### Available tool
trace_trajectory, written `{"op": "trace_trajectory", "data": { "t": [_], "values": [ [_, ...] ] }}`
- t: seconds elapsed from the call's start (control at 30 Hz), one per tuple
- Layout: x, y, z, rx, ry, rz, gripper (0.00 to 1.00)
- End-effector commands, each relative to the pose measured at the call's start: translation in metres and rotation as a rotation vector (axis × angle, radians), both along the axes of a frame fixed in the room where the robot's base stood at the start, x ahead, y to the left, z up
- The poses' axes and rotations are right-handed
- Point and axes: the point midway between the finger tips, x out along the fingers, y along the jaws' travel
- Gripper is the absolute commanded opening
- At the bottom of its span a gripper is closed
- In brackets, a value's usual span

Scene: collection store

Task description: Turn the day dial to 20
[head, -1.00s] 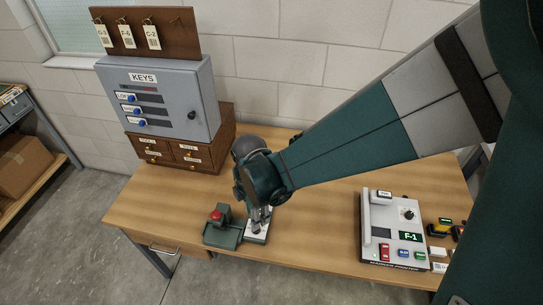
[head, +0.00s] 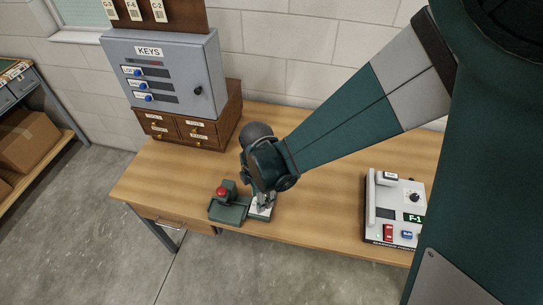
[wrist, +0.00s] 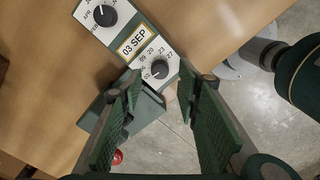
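The day dial (wrist: 158,70) is a dark round knob on a white face, with numbers such as 20, 23 and 27 around it. A window (wrist: 133,42) beside it reads 03 SEP. A second dark knob, the month dial (wrist: 104,15), is at the top left of the wrist view. My gripper (wrist: 158,82) is open, its two green fingers apart on either side below the day dial, with nothing between them. In the head view my gripper (head: 262,200) points down over the white dial plate and hides most of it. The knob's pointer setting is too small to tell.
A green block with a red button (head: 221,191) stands just left of the dials. A grey key cabinet (head: 163,75) sits on wooden drawers (head: 185,130) at the back left. A white control panel (head: 395,205) reading F-1 is at the right. The desk (head: 330,215) between is clear.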

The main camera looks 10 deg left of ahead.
Motion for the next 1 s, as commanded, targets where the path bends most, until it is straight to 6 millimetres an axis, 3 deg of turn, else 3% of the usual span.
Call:
{"op": "trace_trajectory", "data": {
  "t": [0.4, 0.83, 1.0],
  "values": [
    [0.000, 0.000, -0.035, 0.000, 0.000, 0.000, 0.33],
    [0.000, 0.000, -0.039, 0.000, 0.000, 0.000, 0.33],
    [0.000, 0.000, -0.039, 0.000, 0.000, 0.000, 0.13]
  ]
}}
